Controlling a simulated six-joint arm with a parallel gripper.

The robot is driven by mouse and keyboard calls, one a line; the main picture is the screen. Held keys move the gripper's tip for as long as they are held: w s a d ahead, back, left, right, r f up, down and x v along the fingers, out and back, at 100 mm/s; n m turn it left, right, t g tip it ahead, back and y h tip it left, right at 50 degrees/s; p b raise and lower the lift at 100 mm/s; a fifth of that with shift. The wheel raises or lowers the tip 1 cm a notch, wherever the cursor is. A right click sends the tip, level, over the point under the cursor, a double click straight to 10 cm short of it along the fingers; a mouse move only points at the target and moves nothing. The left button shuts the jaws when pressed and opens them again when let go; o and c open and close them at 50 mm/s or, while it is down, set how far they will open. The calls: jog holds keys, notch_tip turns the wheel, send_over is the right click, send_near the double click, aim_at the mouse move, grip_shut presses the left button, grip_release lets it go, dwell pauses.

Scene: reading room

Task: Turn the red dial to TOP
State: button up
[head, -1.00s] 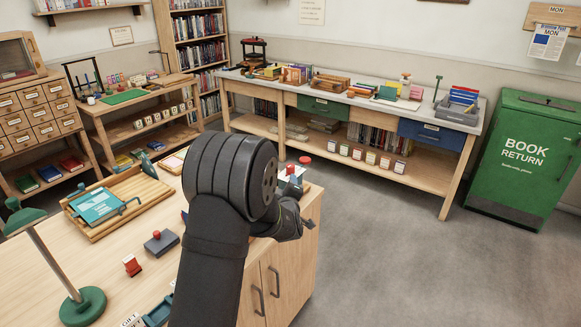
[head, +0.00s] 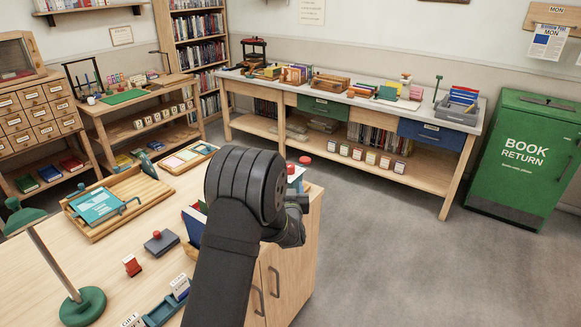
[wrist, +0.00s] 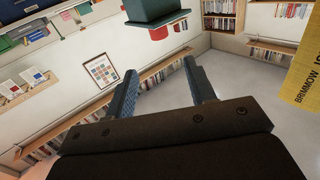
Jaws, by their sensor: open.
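In the head view a small red round piece (head: 305,160) shows just past my arm at the counter's far right corner. I cannot tell whether it is the red dial, and no TOP mark is legible. In the wrist view a teal block (wrist: 157,10) hangs in at the top edge with red pieces (wrist: 158,33) beside it, beyond the fingertips. My gripper (wrist: 160,69) is open and nothing is between its fingers. In the head view my arm hides most of the gripper and part of the corner.
A red-topped dark block (head: 160,242), a small red stamp (head: 132,265) and a green lamp stand (head: 83,305) are on the counter (head: 90,262). A yellow lettered panel (wrist: 305,75) is at the wrist view's right. The floor (head: 375,265) right of the counter is clear.

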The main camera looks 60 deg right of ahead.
jog(key=x, duration=1.4)
jog(key=shift+c, duration=0.4)
jog(key=c, duration=0.9)
jog(key=shift+o, duration=0.2)
jog(key=o, duration=0.9)
jog(key=shift+o, duration=0.2)
jog(key=shift+s, duration=0.1)
jog(key=v, duration=1.7)
jog(key=shift+a, duration=0.2)
jog(key=shift+o, duration=0.2)
jog(key=shift+s, duration=0.1)
